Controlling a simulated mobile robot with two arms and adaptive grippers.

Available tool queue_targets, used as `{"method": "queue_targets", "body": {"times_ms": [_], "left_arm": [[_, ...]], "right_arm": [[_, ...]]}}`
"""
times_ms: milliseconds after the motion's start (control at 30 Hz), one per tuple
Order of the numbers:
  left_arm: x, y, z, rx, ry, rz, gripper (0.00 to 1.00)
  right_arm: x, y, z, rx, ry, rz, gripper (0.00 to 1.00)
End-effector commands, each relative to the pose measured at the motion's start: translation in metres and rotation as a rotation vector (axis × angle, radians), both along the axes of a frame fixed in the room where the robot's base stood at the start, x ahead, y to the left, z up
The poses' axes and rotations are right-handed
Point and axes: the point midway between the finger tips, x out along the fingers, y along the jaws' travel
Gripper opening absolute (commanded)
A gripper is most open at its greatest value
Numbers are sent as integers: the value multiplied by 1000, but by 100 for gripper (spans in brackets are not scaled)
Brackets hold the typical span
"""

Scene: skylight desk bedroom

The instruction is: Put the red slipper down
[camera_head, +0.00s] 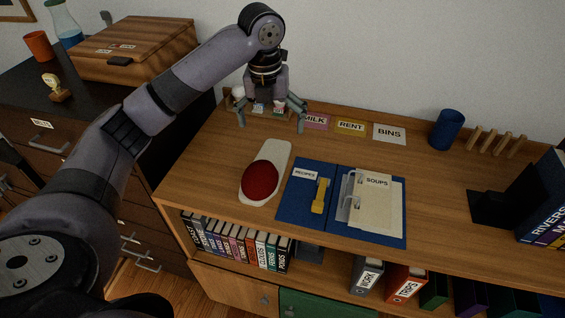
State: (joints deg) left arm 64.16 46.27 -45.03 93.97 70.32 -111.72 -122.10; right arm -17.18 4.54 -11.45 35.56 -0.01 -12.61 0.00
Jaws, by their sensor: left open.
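The red slipper (260,181) has a pale sole and a red upper. It lies flat on the wooden desk top (440,180), left of the blue folder. My left gripper (271,122) is open, above and behind the slipper near the back of the desk, apart from it. Small objects, partly hidden by the fingers, stand behind and between them. My right gripper is not in view.
An open blue folder (330,217) with papers and a yellow item lies right of the slipper. Cards, a blue cup (447,129), a wooden rack (494,142) and a black bookend (505,200) stand farther right. Books (235,243) fill the shelf below.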

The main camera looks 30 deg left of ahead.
Motion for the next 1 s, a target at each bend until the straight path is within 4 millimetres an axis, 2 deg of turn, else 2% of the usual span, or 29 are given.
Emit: {"method": "queue_targets", "body": {"times_ms": [33, 100, 233, 367, 700, 800, 1000], "left_arm": [[-5, 11, 9, 10, 25, -44, 100], [-11, 19, 15, 14, 53, -96, 100], [-16, 24, 12, 15, 79, -136, 100], [-17, 23, -10, 15, 82, -139, 100], [-18, 23, -82, 14, 79, -136, 100], [-17, 22, -95, 13, 77, -137, 100], [-18, 23, -107, 14, 75, -137, 100]], "right_arm": [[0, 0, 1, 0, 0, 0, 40], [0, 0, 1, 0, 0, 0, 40], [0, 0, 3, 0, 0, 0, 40], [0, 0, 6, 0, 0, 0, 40], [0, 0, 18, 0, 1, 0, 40], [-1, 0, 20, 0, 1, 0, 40], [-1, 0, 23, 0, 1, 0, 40]]}}
